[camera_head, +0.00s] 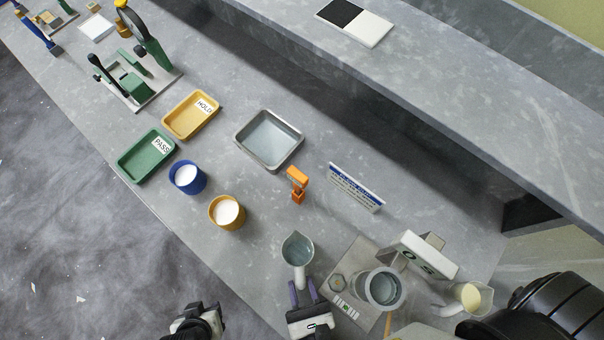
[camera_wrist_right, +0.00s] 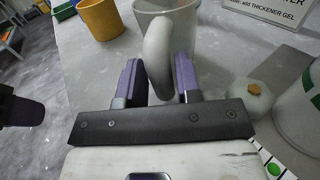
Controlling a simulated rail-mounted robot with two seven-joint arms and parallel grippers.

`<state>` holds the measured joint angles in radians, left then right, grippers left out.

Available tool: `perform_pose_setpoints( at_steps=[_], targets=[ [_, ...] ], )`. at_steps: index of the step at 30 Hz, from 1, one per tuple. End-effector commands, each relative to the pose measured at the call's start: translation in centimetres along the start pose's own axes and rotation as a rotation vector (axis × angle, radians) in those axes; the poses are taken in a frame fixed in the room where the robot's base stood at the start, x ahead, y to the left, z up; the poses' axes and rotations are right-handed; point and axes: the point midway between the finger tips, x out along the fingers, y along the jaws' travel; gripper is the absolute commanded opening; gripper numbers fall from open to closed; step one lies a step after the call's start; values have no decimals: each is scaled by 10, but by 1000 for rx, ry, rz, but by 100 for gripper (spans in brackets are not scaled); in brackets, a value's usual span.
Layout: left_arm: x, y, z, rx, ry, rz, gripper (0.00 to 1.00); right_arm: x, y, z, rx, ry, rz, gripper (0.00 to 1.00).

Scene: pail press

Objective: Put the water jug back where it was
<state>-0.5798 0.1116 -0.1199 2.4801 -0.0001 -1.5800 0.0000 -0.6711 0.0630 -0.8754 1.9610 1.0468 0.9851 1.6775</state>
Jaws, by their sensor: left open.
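The water jug (camera_head: 297,248) is a pale grey, open-topped jug near the front edge of the bench. Its handle points toward me. My right gripper (camera_head: 304,290) has its purple fingers on either side of the handle. My left gripper (camera_head: 196,320) is open and empty at the bottom of the head view, off the bench's front edge.
Right of the jug, a grey container (camera_head: 382,288) stands by a display unit (camera_head: 425,254). A second jug (camera_head: 472,297) with yellowish contents is further right. Behind are a sign (camera_head: 356,187), an orange tool (camera_head: 298,184) and a metal tray (camera_head: 269,139). Yellow (camera_head: 227,212) and blue (camera_head: 187,177) pails stand left.

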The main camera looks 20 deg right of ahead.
Motion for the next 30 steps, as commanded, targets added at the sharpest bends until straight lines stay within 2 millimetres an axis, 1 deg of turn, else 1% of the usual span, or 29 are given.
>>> perform_pose_setpoints(
  at_steps=[1, 5, 11, 14, 15, 17, 20, 24, 30],
  targets=[
    [0, 0, 0, 1, 0, -1, 43, 0, 0, 0, 0, 0, 0, 36],
    [0, -1, 0, 4, 0, -3, 43, 0, 0, 0, 0, 0, 0, 48],
    [0, -3, 0, 11, -1, -9, 43, 0, 0, 1, 0, 0, 0, 48],
    [-4, -4, 0, 13, -2, -10, 43, 0, 0, 4, 0, 0, 0, 48],
    [-2, -4, 0, 13, -2, -10, 43, -3, 0, 2, -1, 1, 1, 48],
    [-1, -4, 0, 13, -1, -10, 43, -10, 0, 1, -2, 1, 2, 48],
    [2, -4, 1, 13, -1, -10, 43, -26, 0, 1, -1, 3, 2, 48],
    [5, -3, 2, 11, -1, -8, 43, -54, 0, 0, -2, 3, 2, 48],
    [8, -1, 3, 3, 0, -3, 43, -88, 0, 1, 0, 1, 2, 48]
  ],
)
